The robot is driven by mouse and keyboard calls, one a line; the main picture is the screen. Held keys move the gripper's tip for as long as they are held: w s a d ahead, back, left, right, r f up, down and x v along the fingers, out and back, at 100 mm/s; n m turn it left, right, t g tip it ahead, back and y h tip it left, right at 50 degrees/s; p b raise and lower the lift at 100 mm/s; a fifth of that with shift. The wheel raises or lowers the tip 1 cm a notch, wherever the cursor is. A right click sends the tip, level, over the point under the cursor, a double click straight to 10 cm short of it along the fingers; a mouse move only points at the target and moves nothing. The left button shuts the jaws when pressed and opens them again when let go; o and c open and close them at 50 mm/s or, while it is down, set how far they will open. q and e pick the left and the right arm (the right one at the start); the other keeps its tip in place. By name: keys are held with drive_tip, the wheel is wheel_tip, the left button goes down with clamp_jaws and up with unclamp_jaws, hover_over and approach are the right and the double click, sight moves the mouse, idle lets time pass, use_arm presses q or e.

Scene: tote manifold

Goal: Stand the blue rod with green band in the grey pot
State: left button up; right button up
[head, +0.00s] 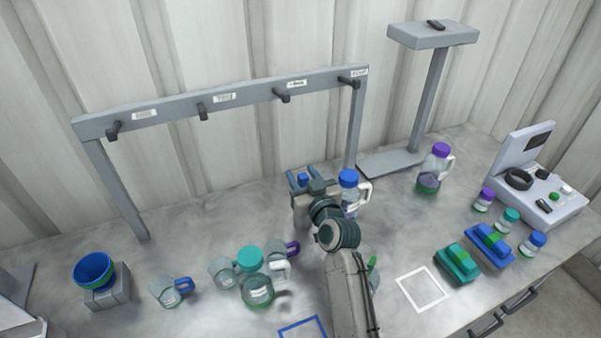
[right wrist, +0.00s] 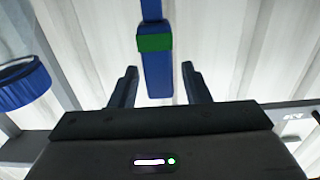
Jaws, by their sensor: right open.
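The blue rod with its green band (right wrist: 154,43) shows in the right wrist view, its near end between my right gripper's fingers (right wrist: 158,87), with gaps on both sides. In the head view, my right gripper (head: 303,176) is open near the back middle of the table, with a small blue part, likely the rod's end, between its fingers. The rod's other end is out of frame or hidden. I cannot clearly make out the grey pot; a grey shape beneath the gripper is mostly covered by my wrist. My left gripper is not in view.
A blue-lidded jug (head: 348,178) stands close right of the gripper; its lid also shows in the wrist view (right wrist: 22,84). A hook rack (head: 240,95) stands behind. Several clear mugs and a teal-lidded jug (head: 257,290) stand front left. A blue cup (head: 93,270) sits far left.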

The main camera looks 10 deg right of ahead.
drive_tip(key=s+d, duration=0.2)
drive_tip(key=s, duration=0.8)
drive_tip(key=shift+s, duration=0.25)
